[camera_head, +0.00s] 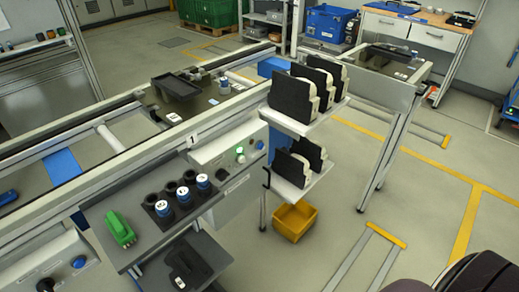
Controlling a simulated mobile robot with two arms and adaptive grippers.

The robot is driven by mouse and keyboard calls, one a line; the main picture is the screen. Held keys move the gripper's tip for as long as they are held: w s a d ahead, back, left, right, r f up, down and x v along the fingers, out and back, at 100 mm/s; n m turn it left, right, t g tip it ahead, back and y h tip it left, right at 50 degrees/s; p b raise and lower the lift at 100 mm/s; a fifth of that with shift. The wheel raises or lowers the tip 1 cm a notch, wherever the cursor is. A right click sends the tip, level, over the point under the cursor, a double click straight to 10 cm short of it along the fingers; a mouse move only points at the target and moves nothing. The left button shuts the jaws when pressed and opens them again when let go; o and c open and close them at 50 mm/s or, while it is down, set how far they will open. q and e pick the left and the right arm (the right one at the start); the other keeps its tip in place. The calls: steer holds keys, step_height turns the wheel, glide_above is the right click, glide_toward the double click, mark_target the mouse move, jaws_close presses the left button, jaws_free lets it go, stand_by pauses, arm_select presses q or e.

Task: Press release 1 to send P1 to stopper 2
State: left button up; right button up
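A light grey control box (213,157) is fixed to the front of the conveyor, below a plate marked 1 (192,140). It has a lit green light (240,153), a blue button (259,144) and a dark knob (222,174). A dark pallet (198,103) sits on the conveyor behind it, with a black block and small cylinders on top. Its small white label (174,117) is too small to read. Another dark pallet (388,58) stands further right on the line. Neither gripper is in view.
Racks of black-and-white parts (318,85) and a yellow bin (295,220) stand right of the box. Another box with a blue button (78,262) is lower left. The right floor is mostly clear.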

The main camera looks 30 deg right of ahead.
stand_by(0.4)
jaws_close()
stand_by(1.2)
